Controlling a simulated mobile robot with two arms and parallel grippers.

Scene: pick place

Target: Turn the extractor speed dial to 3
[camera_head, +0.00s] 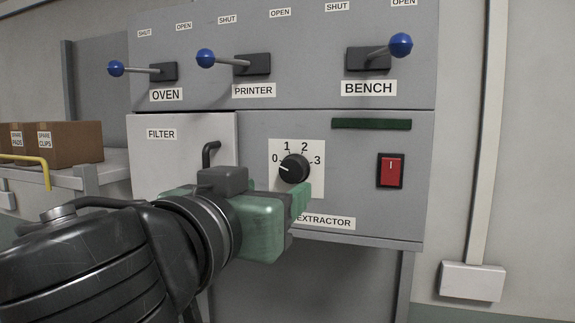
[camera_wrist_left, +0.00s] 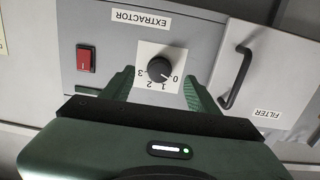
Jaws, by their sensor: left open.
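The extractor speed dial (camera_head: 293,169) is a round black knob on a white plate marked 0, 1, 2 and 3, above the EXTRACTOR label (camera_head: 325,222). Its white pointer mark is at the 0 side. The dial also shows in the left wrist view (camera_wrist_left: 160,69), upside down, with its mark towards 0. My left gripper (camera_head: 298,194) is green and open, just in front of and below the dial. In the wrist view its two fingers (camera_wrist_left: 158,80) stand on either side of the dial, apart from it. My right gripper is not in view.
A red rocker switch (camera_head: 391,171) is right of the dial. The FILTER door (camera_head: 180,150) with a black handle (camera_head: 209,155) is to its left. Blue-knobbed levers (camera_head: 400,45) stick out above. Cardboard boxes (camera_head: 75,143) stand on a shelf at far left.

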